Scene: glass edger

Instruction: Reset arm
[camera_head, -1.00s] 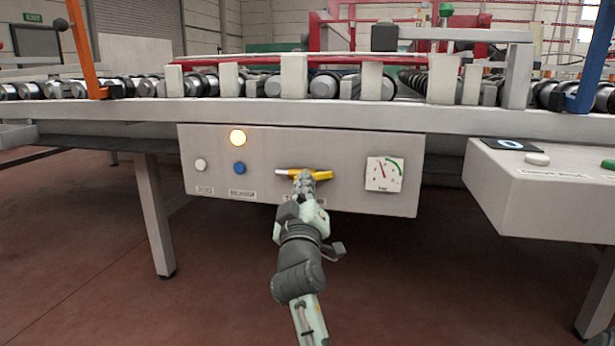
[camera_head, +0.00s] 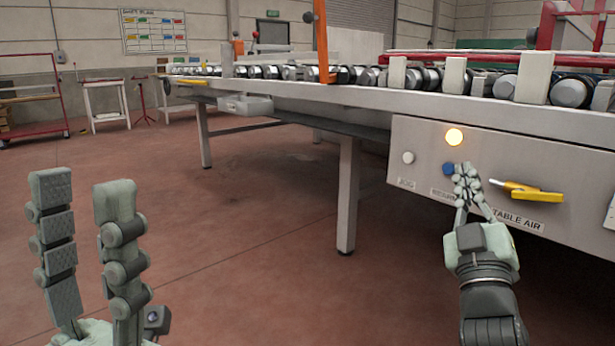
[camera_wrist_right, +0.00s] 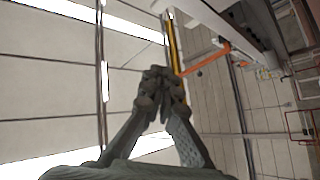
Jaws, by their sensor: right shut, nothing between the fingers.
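My right gripper (camera_head: 466,178) is shut and empty in front of the control panel (camera_head: 560,165), its tips over the edge of the blue button (camera_head: 448,168). I cannot tell whether it touches the panel. The yellow lever (camera_head: 528,192) lies roughly level to the right of the gripper, apart from it in the picture. In the right wrist view the two fingers (camera_wrist_right: 157,78) meet at their tips with nothing between them. My left gripper (camera_head: 82,190) stands upright at the lower left, fingers apart and empty, over the floor.
A red cart (camera_head: 35,100) stands far left. The red floor (camera_head: 240,240) between is clear.

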